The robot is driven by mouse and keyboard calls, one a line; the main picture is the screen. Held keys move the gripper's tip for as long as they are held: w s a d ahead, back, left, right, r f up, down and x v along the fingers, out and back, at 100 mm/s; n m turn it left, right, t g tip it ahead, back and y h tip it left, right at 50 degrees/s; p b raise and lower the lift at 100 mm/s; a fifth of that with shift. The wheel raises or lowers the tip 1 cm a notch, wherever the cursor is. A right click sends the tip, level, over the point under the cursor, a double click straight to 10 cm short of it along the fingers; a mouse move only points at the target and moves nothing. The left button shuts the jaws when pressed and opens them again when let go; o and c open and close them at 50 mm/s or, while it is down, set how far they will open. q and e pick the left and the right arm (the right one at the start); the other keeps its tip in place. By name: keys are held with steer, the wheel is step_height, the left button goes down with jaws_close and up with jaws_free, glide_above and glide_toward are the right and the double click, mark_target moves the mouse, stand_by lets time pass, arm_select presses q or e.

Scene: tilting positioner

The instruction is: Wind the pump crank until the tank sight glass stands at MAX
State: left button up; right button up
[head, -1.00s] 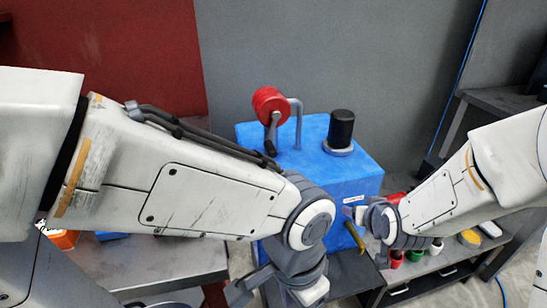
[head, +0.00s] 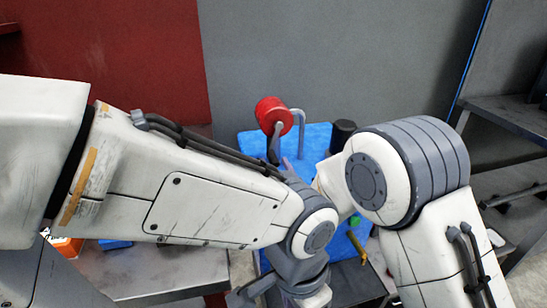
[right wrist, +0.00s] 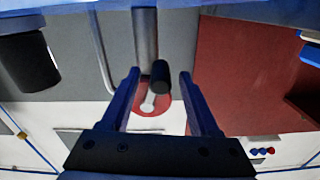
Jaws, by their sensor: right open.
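The blue pump tank (head: 315,140) stands behind my arms in the head view, its front mostly hidden. The gripper is open and not closed on the handle. In the head view my right gripper (head: 284,163) is mostly hidden behind my left arm. My left wrist is at the bottom edge, its jaws unclear. I see no sight glass.
A black cylinder (head: 342,133) on the tank stands right of the crank, partly behind my right arm. A grey bent pipe (head: 299,120) is beside the red head. A grey bench (head: 150,272) is at lower left and dark shelving (head: 510,120) at right. My arms crowd the middle.

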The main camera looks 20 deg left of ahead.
mark_target(273, 158)
steer(key=shift+x, duration=1.6)
jaws_close()
